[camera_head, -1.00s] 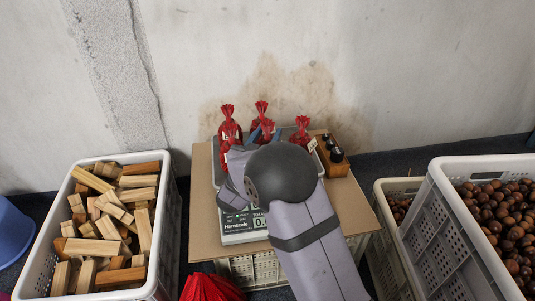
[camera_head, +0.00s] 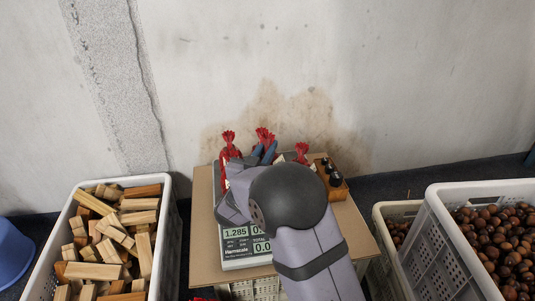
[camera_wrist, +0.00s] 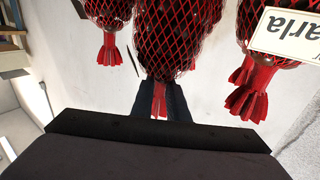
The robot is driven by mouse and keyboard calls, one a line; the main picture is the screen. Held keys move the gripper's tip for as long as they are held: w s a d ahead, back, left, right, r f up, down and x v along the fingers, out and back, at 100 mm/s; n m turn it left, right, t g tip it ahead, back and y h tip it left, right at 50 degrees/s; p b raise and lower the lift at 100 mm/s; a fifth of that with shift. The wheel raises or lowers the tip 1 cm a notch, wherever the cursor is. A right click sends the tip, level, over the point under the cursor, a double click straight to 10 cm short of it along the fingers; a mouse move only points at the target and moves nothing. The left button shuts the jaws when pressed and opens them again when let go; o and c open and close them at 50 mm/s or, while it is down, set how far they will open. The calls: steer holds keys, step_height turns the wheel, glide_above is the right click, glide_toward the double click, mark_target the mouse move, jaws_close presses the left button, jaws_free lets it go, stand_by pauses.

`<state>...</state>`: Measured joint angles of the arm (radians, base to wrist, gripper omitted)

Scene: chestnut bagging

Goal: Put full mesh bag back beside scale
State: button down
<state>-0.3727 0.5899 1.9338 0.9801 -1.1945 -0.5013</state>
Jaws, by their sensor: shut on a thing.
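My gripper (camera_head: 268,149) is shut on the gathered red top of a full red mesh bag, whose net body (camera_wrist: 165,40) shows dark round contents in the wrist view. In the head view its top (camera_head: 270,139) is by the fingers, and my arm hides its body. The scale (camera_head: 247,262) stands on the board, its display (camera_head: 235,234) partly reading 1.285. I cannot tell whether the held bag touches the scale plate. Other red mesh bags stand around it: one at the left (camera_head: 229,139), one behind (camera_head: 262,134) and one at the right (camera_head: 302,150).
A wooden block with dark weights (camera_head: 334,177) stands right of the scale. A white crate of wood pieces (camera_head: 169,250) is at left. Crates (camera_head: 447,256) with chestnuts (camera_head: 492,225) are at right. The stained wall is close behind. Bare board (camera_head: 204,220) shows left of the scale.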

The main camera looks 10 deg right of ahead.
mark_target(268, 136)
steer(key=shift+r+p, duration=0.9)
steer(key=shift+r, duration=1.7)
